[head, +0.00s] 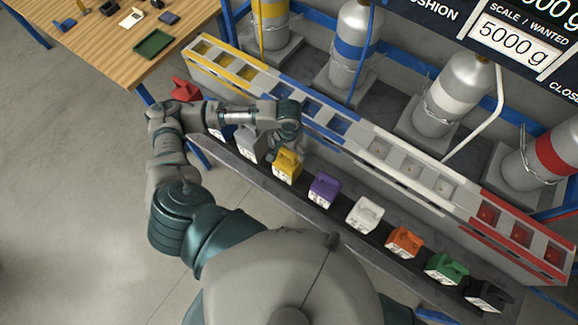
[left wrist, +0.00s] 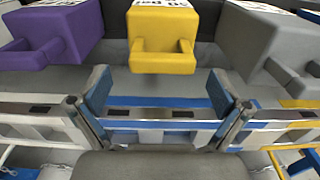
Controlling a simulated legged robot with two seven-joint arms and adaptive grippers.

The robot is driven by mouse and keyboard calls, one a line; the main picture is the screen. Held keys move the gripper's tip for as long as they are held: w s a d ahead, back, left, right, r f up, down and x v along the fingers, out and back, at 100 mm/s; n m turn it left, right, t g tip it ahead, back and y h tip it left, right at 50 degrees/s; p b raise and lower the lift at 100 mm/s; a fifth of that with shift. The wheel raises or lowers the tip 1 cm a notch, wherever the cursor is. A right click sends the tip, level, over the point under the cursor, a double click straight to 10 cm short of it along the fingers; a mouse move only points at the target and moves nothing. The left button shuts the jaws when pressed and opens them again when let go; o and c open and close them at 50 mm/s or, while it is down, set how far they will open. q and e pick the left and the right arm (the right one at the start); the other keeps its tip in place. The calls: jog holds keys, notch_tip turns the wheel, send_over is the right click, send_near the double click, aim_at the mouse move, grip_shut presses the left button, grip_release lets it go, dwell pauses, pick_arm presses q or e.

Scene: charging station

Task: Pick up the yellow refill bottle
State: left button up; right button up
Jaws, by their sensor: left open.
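The yellow refill bottle (head: 286,168) stands on the dark shelf in the head view, between a grey bottle and a purple bottle. In the left wrist view the yellow bottle (left wrist: 162,38) is at the top centre, with its handle towards the gripper. My left gripper (head: 290,138) is just behind the yellow bottle in the head view. In the left wrist view the left gripper (left wrist: 160,92) is open, its two fingers apart and empty, with the bottle beyond the fingertips. My right gripper is not in view.
The purple bottle (head: 325,188) and grey bottle (head: 251,144) flank the yellow one closely. White (head: 365,214), orange (head: 404,241), green and black bottles continue along the shelf. A coloured slotted rack (head: 402,178) runs behind, with gas cylinders (head: 463,82) beyond. A wooden table (head: 110,58) is at upper left.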

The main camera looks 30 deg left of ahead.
aim_at(288, 160)
pick_arm(q)
jog(key=f, duration=0.4)
jog(key=shift+s+a, duration=0.15)
jog(key=shift+s, duration=0.1)
jog(key=shift+a+f, duration=0.15)
jog(key=shift+f, duration=0.2)
jog(key=shift+a+f, duration=0.1)
jog(key=shift+f, duration=0.05)
jog(key=shift+c, duration=0.3)
jog(key=shift+d, duration=0.25)
jog(key=c, duration=0.8)
jog(key=shift+d, duration=0.1)
jog(key=c, duration=0.8)
jog(key=shift+w, duration=0.1)
jog(key=shift+c, duration=1.2)
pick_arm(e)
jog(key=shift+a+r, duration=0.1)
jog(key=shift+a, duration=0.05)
